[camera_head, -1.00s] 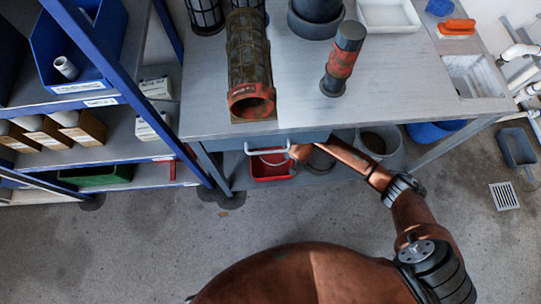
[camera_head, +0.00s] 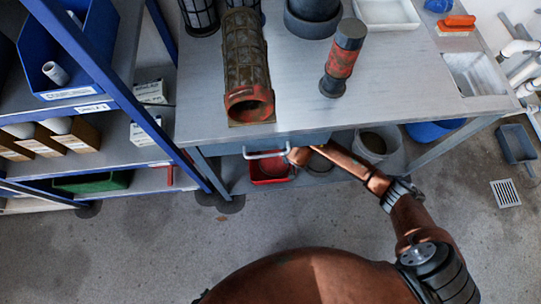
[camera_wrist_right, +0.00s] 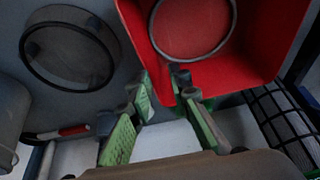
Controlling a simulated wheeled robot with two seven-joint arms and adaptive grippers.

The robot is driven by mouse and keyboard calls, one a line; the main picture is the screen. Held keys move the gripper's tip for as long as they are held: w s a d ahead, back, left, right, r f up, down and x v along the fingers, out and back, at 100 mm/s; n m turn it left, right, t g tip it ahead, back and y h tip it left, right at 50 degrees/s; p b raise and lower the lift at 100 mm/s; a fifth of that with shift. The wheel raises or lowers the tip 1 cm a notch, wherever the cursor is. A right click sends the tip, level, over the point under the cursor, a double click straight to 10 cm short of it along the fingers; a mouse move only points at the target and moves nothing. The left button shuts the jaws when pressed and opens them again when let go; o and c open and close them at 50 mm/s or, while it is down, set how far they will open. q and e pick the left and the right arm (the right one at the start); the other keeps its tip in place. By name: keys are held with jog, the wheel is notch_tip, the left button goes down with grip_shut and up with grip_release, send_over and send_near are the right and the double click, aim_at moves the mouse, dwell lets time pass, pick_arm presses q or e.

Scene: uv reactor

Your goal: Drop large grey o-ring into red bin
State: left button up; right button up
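The red bin (camera_head: 270,172) stands on the lower shelf under the table, partly hidden by the tabletop. It fills the upper middle of the right wrist view (camera_wrist_right: 258,65). A thin grey o-ring (camera_wrist_right: 233,30) shows inside the bin against its red floor, its far part cut off by the frame edge. My right gripper (camera_wrist_right: 162,88) is open, with a gap between its green-padded fingers and nothing visible between them. Its fingertips are at the bin's near edge, apart from the ring. In the head view the right hand is mostly hidden under the tabletop. My left gripper is not in view.
A round dark-rimmed thing (camera_wrist_right: 70,50) lies left of the bin. A grey bucket (camera_head: 376,146) stands right of my right arm. The table (camera_head: 215,100) overhangs the shelf, with a light handle (camera_head: 266,154) above the bin. A blue rack (camera_head: 130,105) stands left.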

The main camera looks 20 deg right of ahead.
jog(key=shift+o, duration=0.5)
jog(key=v, duration=0.7)
jog(key=shift+r, duration=0.2)
jog(key=shift+s+a, duration=0.1)
jog(key=shift+s, duration=0.1)
